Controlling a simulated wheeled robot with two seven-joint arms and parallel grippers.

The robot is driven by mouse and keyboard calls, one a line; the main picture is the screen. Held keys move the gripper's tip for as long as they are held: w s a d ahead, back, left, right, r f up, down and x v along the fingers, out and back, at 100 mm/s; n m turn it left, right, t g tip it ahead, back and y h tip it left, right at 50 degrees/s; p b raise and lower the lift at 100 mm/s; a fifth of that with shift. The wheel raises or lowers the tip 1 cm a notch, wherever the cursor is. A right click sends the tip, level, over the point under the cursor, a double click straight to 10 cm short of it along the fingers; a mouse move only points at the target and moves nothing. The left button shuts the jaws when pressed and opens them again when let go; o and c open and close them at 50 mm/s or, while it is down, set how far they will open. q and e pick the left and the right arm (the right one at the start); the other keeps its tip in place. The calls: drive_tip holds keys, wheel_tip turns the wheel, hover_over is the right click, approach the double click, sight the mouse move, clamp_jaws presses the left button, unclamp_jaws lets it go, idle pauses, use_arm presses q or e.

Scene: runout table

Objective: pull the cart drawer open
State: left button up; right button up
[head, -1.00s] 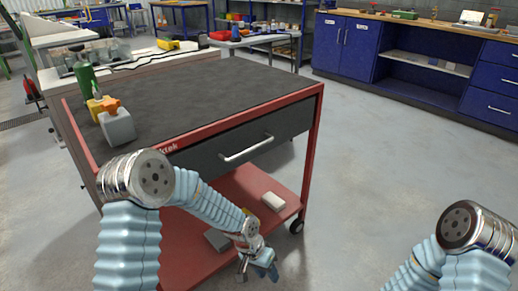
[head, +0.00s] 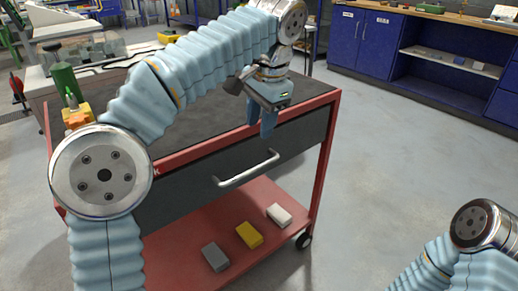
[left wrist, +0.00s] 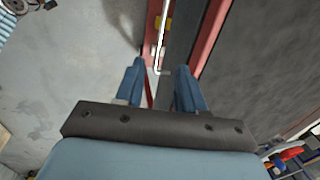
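The red cart (head: 322,165) has a dark grey drawer (head: 195,190), its front flush with the frame and shut. A pale bar handle (head: 247,170) runs across the drawer front. My left gripper (head: 266,125) is above the handle, near the cart's top front edge, fingers pointing down. In the left wrist view the gripper (left wrist: 160,88) is open, its two blue fingers apart with nothing between them. The handle (left wrist: 160,45) lies beyond the fingertips there, in line with the gap. My right gripper is out of view; only part of that arm shows.
Grey, yellow (head: 249,235) and white (head: 279,215) blocks lie on the cart's lower shelf. A green bottle (head: 66,84) and yellow item (head: 77,116) stand on top at the left. Blue cabinets (head: 363,42) line the back. The floor (head: 390,170) right of the cart is clear.

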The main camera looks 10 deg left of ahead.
sight(253, 171)
use_arm(q)
drive_tip(key=f+b, duration=0.1)
drive_tip(key=f, duration=0.3)
drive_tip(key=w+a+f+b, duration=0.1)
drive_tip(key=f, duration=0.4)
drive_tip(key=w+a+f+b, duration=0.1)
drive_tip(key=f, duration=0.3)
drive_tip(key=shift+a+f, duration=0.1)
drive_tip(key=shift+f, duration=0.05)
drive_tip(key=shift+c, duration=0.3)
drive_tip(key=shift+s, duration=0.1)
clamp_jaws()
